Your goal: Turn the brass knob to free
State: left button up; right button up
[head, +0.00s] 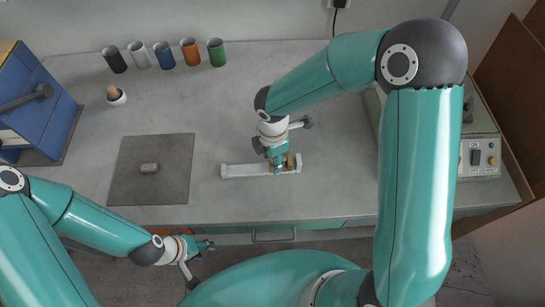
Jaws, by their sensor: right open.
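The brass knob (289,161) sits on a long white base (240,171) near the front of the bench, right of the picture's middle. My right gripper (278,166) points down at the knob and is open. Its fingers cover part of the knob, so I cannot tell its turn position or whether they touch it. My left gripper (208,246) is low in front of the bench edge, away from the knob. It looks empty, but its fingers are too small to tell open from shut.
Several coloured cups (190,52) line the back, near a small pot (116,97). A blue cabinet (50,110) stands left, and a pale machine (480,155) stands right. The bench middle is clear.

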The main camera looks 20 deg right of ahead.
notch_tip(320, 180, up, 12)
dwell(0.5)
jog(key=shift+f, duration=0.15)
